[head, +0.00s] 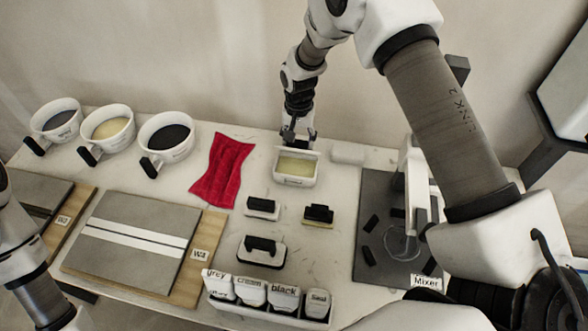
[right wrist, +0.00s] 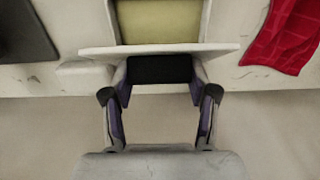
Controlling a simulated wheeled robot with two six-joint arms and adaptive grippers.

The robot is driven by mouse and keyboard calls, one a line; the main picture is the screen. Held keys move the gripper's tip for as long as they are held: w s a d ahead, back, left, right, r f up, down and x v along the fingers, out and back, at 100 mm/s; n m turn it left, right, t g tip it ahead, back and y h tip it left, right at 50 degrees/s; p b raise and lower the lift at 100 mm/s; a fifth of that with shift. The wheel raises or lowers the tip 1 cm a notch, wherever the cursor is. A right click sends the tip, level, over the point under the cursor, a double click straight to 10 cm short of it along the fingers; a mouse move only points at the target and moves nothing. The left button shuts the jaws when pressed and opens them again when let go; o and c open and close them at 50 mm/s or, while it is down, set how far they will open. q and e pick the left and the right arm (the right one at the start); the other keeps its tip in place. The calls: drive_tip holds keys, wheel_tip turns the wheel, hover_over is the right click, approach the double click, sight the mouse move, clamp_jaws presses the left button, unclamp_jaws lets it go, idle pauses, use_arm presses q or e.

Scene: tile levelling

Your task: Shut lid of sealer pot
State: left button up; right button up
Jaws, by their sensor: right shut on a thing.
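The sealer pot (head: 296,181), a small white box with pale yellow contents, stands near the back edge of the table. Its top is open, and the yellow also shows in the right wrist view. The white lid (right wrist: 100,51) is seen nearly edge-on at the pot's back side, apparently standing up. My right gripper (head: 298,142) is behind the pot, its fingers on both sides of the lid's black handle (right wrist: 160,69). It is shut on that handle. My left gripper is out of view; only my left arm shows at the lower left.
A white block (head: 348,153) lies right of the pot. A red cloth (head: 222,170) lies left of it. Several white cups stand at the back left. Black-handled tools (head: 262,207) lie in front, with a bottle rack (head: 266,310) nearer. The mixer's dark base (head: 375,262) is at the right.

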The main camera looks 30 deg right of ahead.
sight(296, 148)
drive_tip(key=shift+s+a+f, duration=0.3)
drive_tip(key=shift+s+a, duration=0.2)
drive_tip(key=shift+s, duration=0.25)
drive_tip(key=shift+s+a+f, duration=0.5)
drive_tip(key=shift+s+f, duration=0.1)
drive_tip(key=shift+s, duration=0.05)
drive_tip(key=shift+s+a+f+b, duration=0.25)
drive_tip(key=shift+s+f, duration=0.05)
drive_tip(key=shift+f, duration=0.35)
drive_tip(key=shift+s+a+f+b, duration=0.2)
drive_tip(key=shift+s+f+b, duration=0.1)
drive_tip(key=shift+f, duration=0.35)
drive_tip(key=o, duration=0.8)
drive_tip(key=shift+r, duration=0.15)
wheel_tip(296, 148, up, 8)
drive_tip(key=p, duration=0.6)
